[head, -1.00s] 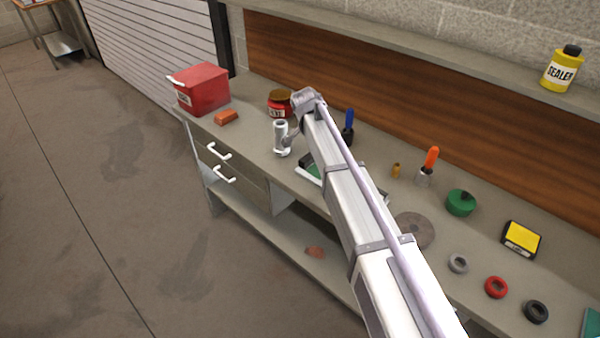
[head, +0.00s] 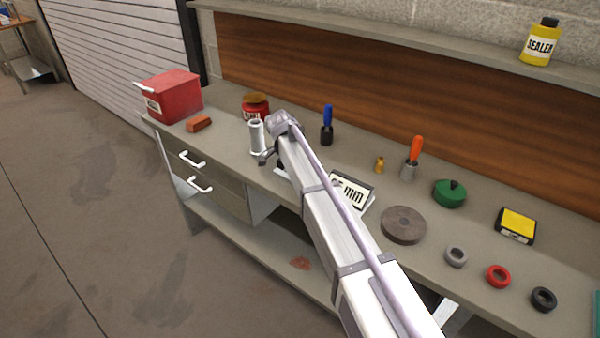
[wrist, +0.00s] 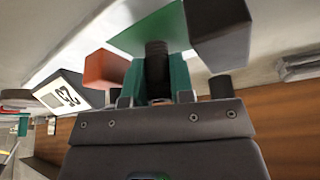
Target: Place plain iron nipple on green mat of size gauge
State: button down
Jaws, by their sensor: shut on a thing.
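In the wrist view, my gripper (wrist: 158,80) has teal fingertips closed on a dark, threaded cylinder, the plain iron nipple (wrist: 157,62). A green surface, which looks like the green mat (wrist: 150,32), lies just beyond the nipple. I cannot tell whether they touch. The size gauge's white sign (wrist: 66,94) reads 25 at left; in the head view a sign (head: 351,190) ending in "mm" shows right of my arm. In the head view my arm hides the gripper, the nipple and the mat.
An orange-brown block (wrist: 104,70) and a dark grey block (wrist: 219,35) flank the fingers. On the bench are a grey disc (head: 404,225), a red jar (head: 256,107), a green round tin (head: 450,194) and several rings. A red box (head: 172,96) stands at the far left.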

jog(key=shift+p, duration=0.3)
jog(key=shift+f, duration=0.3)
jog(key=c, duration=1.3)
grip_release()
jog(key=shift+r, duration=0.1)
jog(key=shift+o, duration=0.2)
jog(key=p+v, duration=1.1)
jog(key=v, duration=0.1)
jog(key=s+d+n+g+y, duration=0.2)
jog(key=s+d+n, duration=0.9)
jog(key=s+d, duration=1.5)
jog(key=s+f+y, duration=0.1)
jog(key=s, duration=0.2)
jog(key=shift+s+g+y, duration=0.15)
jog(key=shift+g+y, duration=0.15)
jog(key=shift+y, duration=0.1)
